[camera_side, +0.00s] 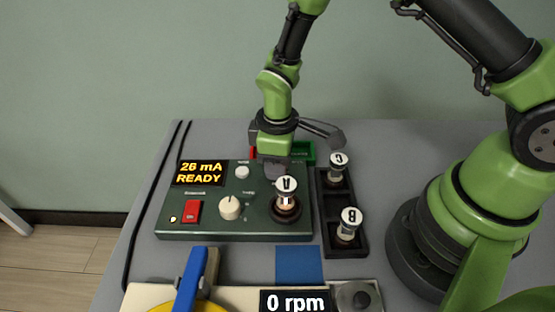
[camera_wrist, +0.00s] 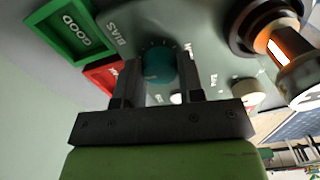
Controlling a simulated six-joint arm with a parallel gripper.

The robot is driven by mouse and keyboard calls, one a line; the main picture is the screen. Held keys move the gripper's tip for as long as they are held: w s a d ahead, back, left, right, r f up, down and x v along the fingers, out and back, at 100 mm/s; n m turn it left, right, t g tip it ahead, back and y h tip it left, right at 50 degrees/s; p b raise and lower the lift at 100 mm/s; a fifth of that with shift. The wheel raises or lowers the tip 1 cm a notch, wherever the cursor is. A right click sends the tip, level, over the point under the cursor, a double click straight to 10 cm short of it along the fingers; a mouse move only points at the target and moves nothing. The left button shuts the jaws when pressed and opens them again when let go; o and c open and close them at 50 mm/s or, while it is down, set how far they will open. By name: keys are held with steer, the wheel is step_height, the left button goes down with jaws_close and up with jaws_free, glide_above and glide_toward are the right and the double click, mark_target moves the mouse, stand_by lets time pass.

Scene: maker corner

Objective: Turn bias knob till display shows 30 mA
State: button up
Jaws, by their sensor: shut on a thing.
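The tester panel (camera_side: 240,228) is a dark green box. Its display (camera_side: 199,173) reads 26 mA READY in yellow. The teal bias knob (camera_wrist: 159,65) shows in the wrist view beside the BIAS label. My gripper (camera_wrist: 160,72) is shut on this knob, one dark finger on each side. In the side view, my gripper (camera_side: 273,168) reaches down to the panel's back edge and hides the knob. A tube marked A (camera_side: 286,190) stands in the panel's round socket, just in front of my gripper, and glows orange.
A black rack (camera_side: 338,205) right of the panel holds tubes C (camera_side: 338,162) and B (camera_side: 350,220). A green GOOD bin (camera_wrist: 75,28) and a red bin (camera_wrist: 104,78) are behind the panel. A cream knob (camera_side: 230,208) and red switch (camera_side: 192,211) are on the panel.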

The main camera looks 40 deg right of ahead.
steer(key=m, duration=0.6)
steer(key=shift+m, duration=0.4)
stand_by(0.5)
steer(key=o, duration=0.9)
steer(key=shift+r, duration=0.1)
step_height(320, 180, up, 10)
steer(key=shift+f, duration=0.1)
